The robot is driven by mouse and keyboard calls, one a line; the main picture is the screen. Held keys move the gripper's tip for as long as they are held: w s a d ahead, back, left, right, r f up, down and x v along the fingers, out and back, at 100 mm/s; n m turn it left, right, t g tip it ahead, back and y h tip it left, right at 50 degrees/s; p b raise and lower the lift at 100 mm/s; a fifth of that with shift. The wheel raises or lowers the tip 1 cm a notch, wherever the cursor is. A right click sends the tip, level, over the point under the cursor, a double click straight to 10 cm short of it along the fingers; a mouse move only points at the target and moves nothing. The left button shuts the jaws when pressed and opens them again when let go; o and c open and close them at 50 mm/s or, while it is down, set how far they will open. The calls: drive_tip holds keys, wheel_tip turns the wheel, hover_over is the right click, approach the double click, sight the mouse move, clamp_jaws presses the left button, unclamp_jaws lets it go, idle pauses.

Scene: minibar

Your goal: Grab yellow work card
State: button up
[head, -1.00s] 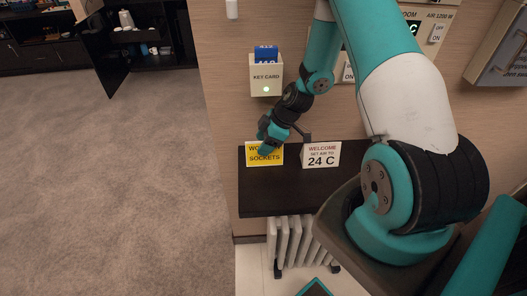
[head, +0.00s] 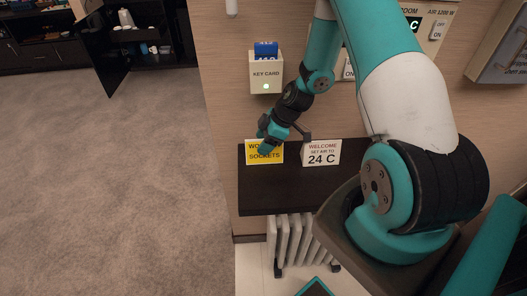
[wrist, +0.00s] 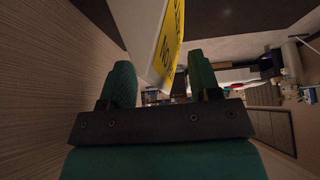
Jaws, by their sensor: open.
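The yellow work card (head: 276,157), lettered "WO... SOCKETS", stands on the dark shelf (head: 285,196) against the wall. In the wrist view the card (wrist: 172,42) reaches down from the top between the two green fingers of my gripper (wrist: 160,84). The fingers are open, with a gap on each side of the card. Whether either finger touches it cannot be told.
A white card reading "WELCOME 24 C" (head: 321,153) stands right of the yellow card on the shelf. A key card holder (head: 266,79) with a blue card is on the wall above. A white radiator (head: 290,240) is below. The shelf front is bare.

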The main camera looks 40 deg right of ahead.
drive_tip(key=c, duration=0.9)
drive_tip(key=shift+r+p, duration=0.35)
drive_tip(key=shift+p, duration=0.05)
